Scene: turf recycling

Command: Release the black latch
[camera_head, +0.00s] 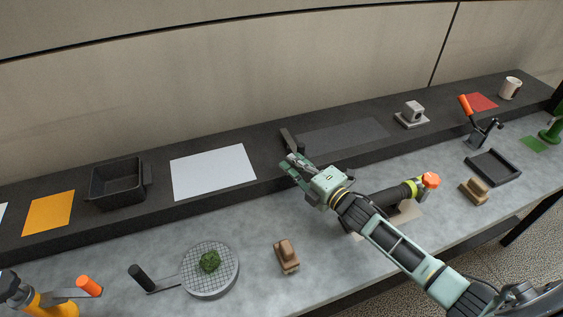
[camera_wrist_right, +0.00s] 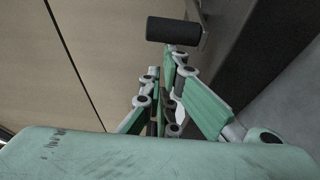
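My right gripper (camera_head: 287,161) reaches in from the lower right over the bench, its fingers close together and pointing toward the raised back ledge. A short black cylindrical handle (camera_head: 290,140), which looks like the black latch, stands at the ledge just beyond the fingertips. In the right wrist view this black handle (camera_wrist_right: 174,30) lies just past the finger ends (camera_wrist_right: 162,66), with no clear grip on it. Whether the fingertips touch it is unclear. The foot of the handle is not clear to see. My left gripper is not in view.
A white sheet (camera_head: 213,172) and a black bin (camera_head: 116,182) are on the ledge to the left. A dark cylinder with an orange knob (camera_head: 431,180) lies behind my right forearm. Wooden blocks (camera_head: 286,256) and a round sieve (camera_head: 211,290) sit on the grey bench.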

